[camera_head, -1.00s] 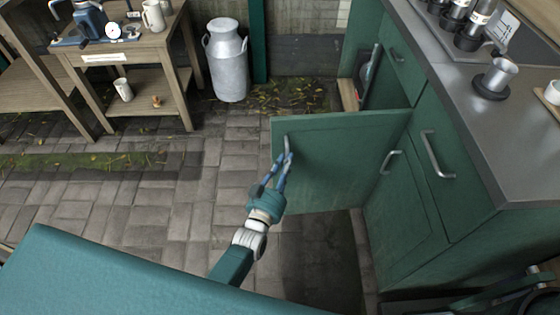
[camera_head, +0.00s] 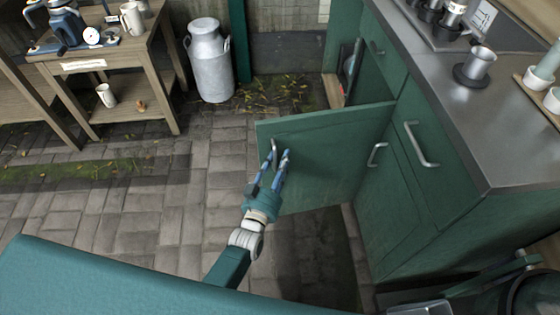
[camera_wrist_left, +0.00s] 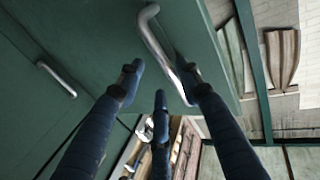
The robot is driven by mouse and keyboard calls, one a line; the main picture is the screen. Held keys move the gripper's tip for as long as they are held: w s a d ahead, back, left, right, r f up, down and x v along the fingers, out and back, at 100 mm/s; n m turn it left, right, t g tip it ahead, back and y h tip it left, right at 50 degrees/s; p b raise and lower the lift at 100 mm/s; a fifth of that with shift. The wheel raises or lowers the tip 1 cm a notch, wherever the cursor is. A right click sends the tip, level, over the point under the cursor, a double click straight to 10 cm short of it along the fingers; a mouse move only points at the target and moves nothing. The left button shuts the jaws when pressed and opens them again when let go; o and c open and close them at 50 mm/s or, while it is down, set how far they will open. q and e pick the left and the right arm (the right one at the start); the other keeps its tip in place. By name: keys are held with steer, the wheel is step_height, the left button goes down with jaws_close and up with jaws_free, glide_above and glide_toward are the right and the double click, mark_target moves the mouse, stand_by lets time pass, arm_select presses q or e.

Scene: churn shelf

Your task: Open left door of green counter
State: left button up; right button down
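The green counter (camera_head: 440,220) stands at the right. Its left door (camera_head: 325,160) is swung wide open, sticking out into the room, with the cabinet opening behind it. The door's metal handle (camera_head: 275,147) is near its free edge; it also shows in the left wrist view (camera_wrist_left: 160,45). My left gripper (camera_head: 276,157) is at this handle with its blue fingers spread apart. In the left wrist view the fingers (camera_wrist_left: 158,90) lie around the handle's lower end; I cannot tell whether they touch it. My right gripper is not in view.
The other counter door (camera_head: 385,190) is closed. The grey countertop (camera_head: 500,120) holds a metal cup (camera_head: 479,62) and bottles. A metal milk churn (camera_head: 210,65) and a wooden shelf table (camera_head: 110,55) stand at the back. The paved floor (camera_head: 130,200) left of the door is clear.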

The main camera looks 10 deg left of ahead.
arm_select(q)
steer(key=shift+a, duration=0.1)
steer(key=shift+s, duration=0.1)
steer(key=s+a, duration=0.1)
steer(key=s, duration=1)
steer(key=shift+s+a, duration=0.25)
steer(key=shift+s, duration=0.1)
